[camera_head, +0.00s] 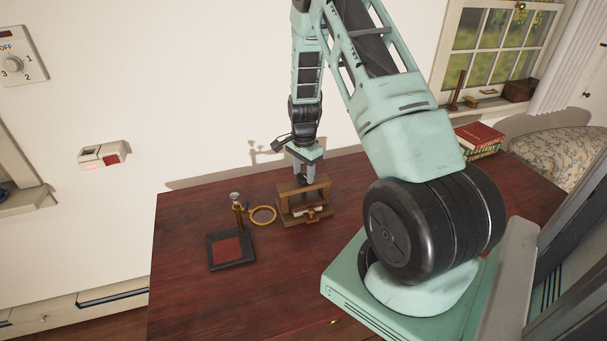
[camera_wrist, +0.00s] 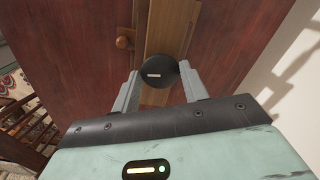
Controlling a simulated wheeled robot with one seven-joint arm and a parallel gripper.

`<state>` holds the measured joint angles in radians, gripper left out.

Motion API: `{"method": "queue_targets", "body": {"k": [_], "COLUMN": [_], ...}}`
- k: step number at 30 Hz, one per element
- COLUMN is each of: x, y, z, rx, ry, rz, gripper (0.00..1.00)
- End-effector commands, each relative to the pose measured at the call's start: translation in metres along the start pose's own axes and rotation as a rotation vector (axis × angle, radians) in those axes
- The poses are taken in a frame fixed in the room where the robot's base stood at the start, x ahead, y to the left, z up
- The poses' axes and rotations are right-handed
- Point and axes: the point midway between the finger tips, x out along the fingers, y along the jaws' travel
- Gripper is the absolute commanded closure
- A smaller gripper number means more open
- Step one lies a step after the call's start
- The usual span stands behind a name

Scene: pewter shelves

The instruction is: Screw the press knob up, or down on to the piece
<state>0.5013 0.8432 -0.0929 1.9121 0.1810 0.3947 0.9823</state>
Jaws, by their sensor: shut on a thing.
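The press (camera_head: 285,205) is a small brown wooden frame standing on the dark red table. Its knob (camera_wrist: 155,75) shows in the wrist view as a round black disc with a pale bar mark. My gripper (camera_wrist: 155,90) is shut on the knob, with one grey finger on each side of it. In the head view my gripper (camera_head: 303,177) points down over the top of the press. A pale piece with a reddish-brown part (camera_head: 311,213) shows low in the press opening. I cannot tell the gap between the screw's lower end and the piece.
A stand with a yellow ring (camera_head: 263,215) and a black base with a red pad (camera_head: 228,250) is left of the press. Books (camera_head: 480,138) lie at the table's far right. The wall is close behind. The table's front left is clear.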

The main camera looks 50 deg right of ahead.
Motion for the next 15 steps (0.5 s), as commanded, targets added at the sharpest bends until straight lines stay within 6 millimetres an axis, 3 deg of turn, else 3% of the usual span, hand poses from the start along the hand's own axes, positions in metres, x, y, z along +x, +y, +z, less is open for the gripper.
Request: {"method": "queue_targets", "body": {"k": [15], "x": [-0.0005], "y": [-0.0007], "z": [-0.0009], "rx": [-0.488], "ry": [0.002], "rz": [-0.004], "gripper": [0.79]}}
